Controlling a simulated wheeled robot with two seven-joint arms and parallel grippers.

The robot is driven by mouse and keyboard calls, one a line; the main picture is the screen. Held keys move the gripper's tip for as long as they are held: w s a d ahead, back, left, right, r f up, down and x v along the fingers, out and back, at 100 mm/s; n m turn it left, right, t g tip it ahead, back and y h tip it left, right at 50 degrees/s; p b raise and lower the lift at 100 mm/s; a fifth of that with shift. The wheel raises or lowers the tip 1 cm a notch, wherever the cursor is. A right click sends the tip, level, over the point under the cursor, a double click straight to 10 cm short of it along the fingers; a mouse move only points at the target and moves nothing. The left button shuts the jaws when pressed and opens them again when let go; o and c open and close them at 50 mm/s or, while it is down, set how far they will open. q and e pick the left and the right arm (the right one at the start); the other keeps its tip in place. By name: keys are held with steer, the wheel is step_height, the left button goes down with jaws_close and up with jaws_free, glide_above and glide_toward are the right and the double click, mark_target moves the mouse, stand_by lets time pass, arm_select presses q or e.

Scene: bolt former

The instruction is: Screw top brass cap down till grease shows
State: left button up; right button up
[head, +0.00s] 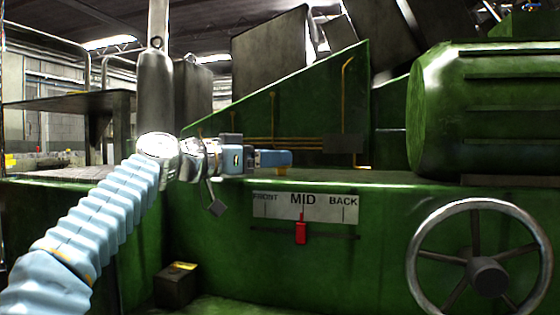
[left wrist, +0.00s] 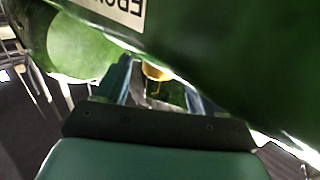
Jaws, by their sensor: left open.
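My left gripper (head: 272,158) reaches in from the left over the green machine's ledge, its fingers pointing right. A small brass-coloured piece, likely the top brass cap (head: 281,171), shows just under the fingertips. In the left wrist view, the open fingers (left wrist: 165,84) have this yellow brass cap (left wrist: 154,72) between or just beyond them, nearer the left finger. I cannot tell whether either finger touches it. Part of the cap is hidden, and no grease can be made out. My right gripper is not in view.
A plate marked FRONT, MID, BACK (head: 267,207) with a red slider (head: 300,233) is on the machine front. A handwheel (head: 487,270) stands at right, below a large green cylinder (head: 490,110). Brass pipes (head: 348,75) run along the sloped green panel behind.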

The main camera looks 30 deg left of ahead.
arm_select(q)
steer(key=v, duration=1)
steer(key=shift+s+a+b, duration=0.2)
steer(key=shift+a+b, duration=0.05)
steer(key=shift+b, duration=0.2)
